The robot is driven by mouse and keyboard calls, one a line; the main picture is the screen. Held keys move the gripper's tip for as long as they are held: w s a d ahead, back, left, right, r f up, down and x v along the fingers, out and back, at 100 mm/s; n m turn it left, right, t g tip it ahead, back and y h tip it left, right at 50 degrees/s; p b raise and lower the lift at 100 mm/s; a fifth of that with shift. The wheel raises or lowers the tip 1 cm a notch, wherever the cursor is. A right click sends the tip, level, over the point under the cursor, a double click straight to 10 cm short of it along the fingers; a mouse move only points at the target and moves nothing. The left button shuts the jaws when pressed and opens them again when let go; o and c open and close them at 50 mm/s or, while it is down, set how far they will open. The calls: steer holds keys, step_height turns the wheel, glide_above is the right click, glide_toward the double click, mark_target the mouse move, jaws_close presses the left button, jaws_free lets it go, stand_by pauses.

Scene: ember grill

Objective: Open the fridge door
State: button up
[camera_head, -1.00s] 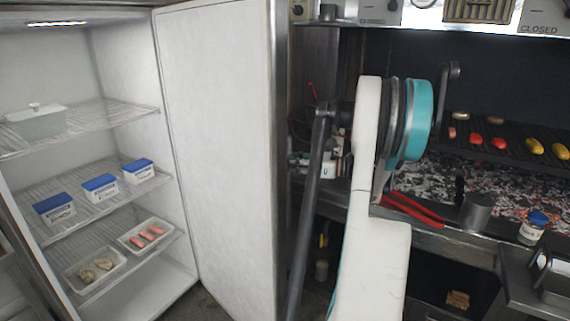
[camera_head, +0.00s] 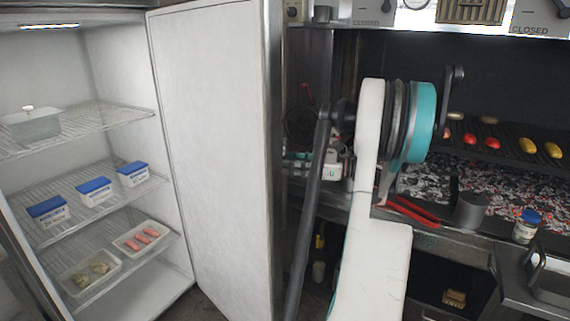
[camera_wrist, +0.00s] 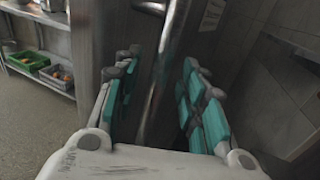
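The fridge door (camera_head: 210,150) stands wide open in the head view, its white inner face toward me. The lit fridge interior (camera_head: 110,55) shows at the left. In the wrist view, a metal bar handle (camera_wrist: 160,85) runs up the grey outer side of the door (camera_wrist: 115,30). My gripper (camera_wrist: 160,62) is open, with its teal-padded fingers on either side of the bar and gaps visible beside it. My gripper is hidden in the head view, where only my arm shows right of the door.
Fridge shelves hold a lidded container (camera_head: 30,122), blue-lidded tubs (camera_head: 95,190) and food trays (camera_head: 140,238). Right of my arm is a grill with coals (camera_head: 480,190), red tongs (camera_head: 410,210) and a jar (camera_head: 526,226). The wrist view shows crates (camera_wrist: 55,75) on a shelf and open floor (camera_wrist: 30,125).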

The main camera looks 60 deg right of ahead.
steer(key=v, duration=0.9)
stand_by(0.3)
